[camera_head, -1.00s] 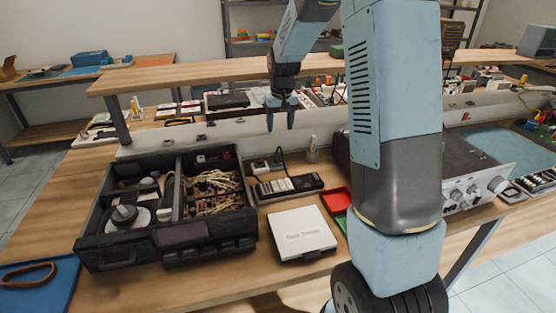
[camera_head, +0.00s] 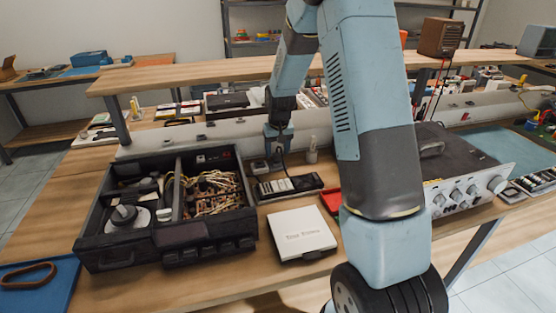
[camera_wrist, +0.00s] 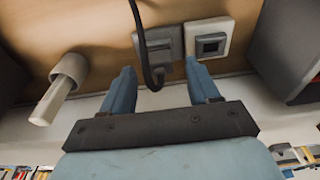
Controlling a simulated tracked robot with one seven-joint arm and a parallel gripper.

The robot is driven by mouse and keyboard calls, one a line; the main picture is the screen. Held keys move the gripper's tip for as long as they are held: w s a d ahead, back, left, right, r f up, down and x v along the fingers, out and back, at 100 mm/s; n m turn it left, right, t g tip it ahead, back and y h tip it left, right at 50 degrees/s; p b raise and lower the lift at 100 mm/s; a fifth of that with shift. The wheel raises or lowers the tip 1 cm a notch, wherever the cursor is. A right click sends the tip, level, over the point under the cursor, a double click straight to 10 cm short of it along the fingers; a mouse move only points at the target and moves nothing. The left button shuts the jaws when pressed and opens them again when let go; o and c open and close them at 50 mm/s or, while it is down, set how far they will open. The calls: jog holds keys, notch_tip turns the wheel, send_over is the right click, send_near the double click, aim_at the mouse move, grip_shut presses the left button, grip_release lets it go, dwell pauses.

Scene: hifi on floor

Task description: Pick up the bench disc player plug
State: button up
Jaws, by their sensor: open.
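My gripper (camera_head: 278,148) points down at the back of the bench, just behind a dark power strip (camera_head: 290,185). In the wrist view my gripper (camera_wrist: 159,68) is open, its two blue fingers apart. A black cable (camera_wrist: 140,35) hangs between them and ends in a dark, thicker piece (camera_wrist: 157,77) that looks like the plug. It lies in front of a grey socket plate (camera_wrist: 167,38), and I cannot tell whether it touches it. A white-framed socket (camera_wrist: 211,43) sits beside it. In the head view the fingers partly hide the cable.
An open black player case (camera_head: 165,258) stands at left and a white boxy device (camera_head: 302,233) in front. A knobbed silver unit (camera_head: 465,200) is at right.

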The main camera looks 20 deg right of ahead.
aim_at(277, 159)
notch_tip(277, 159, down, 3)
jog(key=shift+w+r, duration=0.15)
jog(key=c, duration=1)
jog(key=shift+r, duration=0.1)
